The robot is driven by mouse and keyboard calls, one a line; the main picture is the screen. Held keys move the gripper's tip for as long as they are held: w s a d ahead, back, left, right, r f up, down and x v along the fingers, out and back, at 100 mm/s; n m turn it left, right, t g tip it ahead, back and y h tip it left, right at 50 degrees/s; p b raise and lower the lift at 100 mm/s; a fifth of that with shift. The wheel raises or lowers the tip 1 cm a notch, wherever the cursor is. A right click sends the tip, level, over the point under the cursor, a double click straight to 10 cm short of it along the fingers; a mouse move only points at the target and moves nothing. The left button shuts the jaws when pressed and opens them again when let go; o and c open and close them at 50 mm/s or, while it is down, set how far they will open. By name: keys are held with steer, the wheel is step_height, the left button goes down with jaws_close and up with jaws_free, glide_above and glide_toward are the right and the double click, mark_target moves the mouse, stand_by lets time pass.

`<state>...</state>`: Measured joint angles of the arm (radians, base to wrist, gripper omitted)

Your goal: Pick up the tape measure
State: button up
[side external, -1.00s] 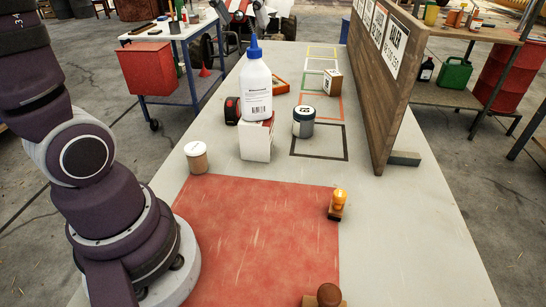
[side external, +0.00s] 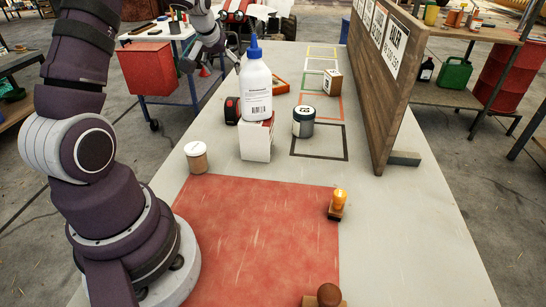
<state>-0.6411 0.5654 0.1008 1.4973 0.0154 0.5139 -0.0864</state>
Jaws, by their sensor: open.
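A red and black object that looks like the tape measure (side external: 232,111) sits on the grey table, left of and partly hidden by a small white box (side external: 256,143). A white glue bottle with a blue cap (side external: 256,90) stands upright on that box. My gripper (side external: 212,54) is open and small in the picture, at the upper left of the bottle. It is up and away from the tape measure, apart from it and seemingly empty.
A lidded cup (side external: 196,157) and a dark jar with a pale lid (side external: 303,122) stand near the box. A wooden board (side external: 393,110) walls the right side. The red mat (side external: 260,235) is mostly clear.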

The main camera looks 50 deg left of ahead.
mark_target(232, 98)
steer(key=x, duration=0.4)
steer(key=s+d+f+x, duration=0.1)
steer(key=x, duration=0.2)
steer(key=shift+a, duration=0.1)
steer(key=x, duration=0.3)
steer(key=a+x, duration=0.1)
steer(key=x, duration=0.1)
steer(key=shift+w+a+f, duration=0.1)
steer(key=shift+c, duration=0.2)
jaws_close()
